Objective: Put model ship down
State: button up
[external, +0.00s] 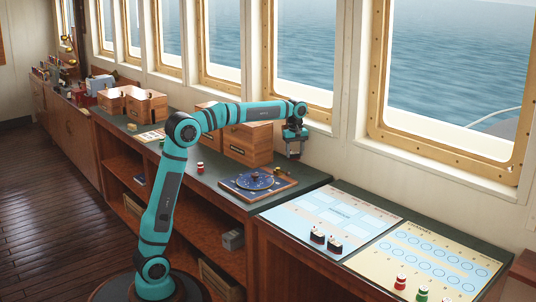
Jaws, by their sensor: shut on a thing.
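My gripper (294,152) hangs at the end of the teal arm, pointing down above the back edge of the counter, in front of the window wall. It is shut on a small dark thing, taken to be the model ship; its shape is too small and dark to make out. Two small dark model ships with white and reddish parts, one (317,236) and another (335,244), stand side by side on the front edge of a light blue chart (345,204). The chart lies to the right of and below my gripper, well apart from it.
A cream chart (437,240) with blue circles lies at the right, with red (400,282) and green (422,294) pieces on its front edge. A blue disc (255,180) sits on a board left of the blue chart. Wooden boxes (248,143) stand behind the arm. The blue chart's middle is mostly clear.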

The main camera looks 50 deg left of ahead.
aim_at(295, 159)
jog(key=shift+f, duration=2.2)
jog(key=shift+f, duration=0.1)
jog(key=o, duration=1)
jog(key=shift+c, duration=0.2)
notch_tip(295, 159, up, 12)
jog(key=shift+f, duration=0.15)
jog(key=shift+r, duration=0.25)
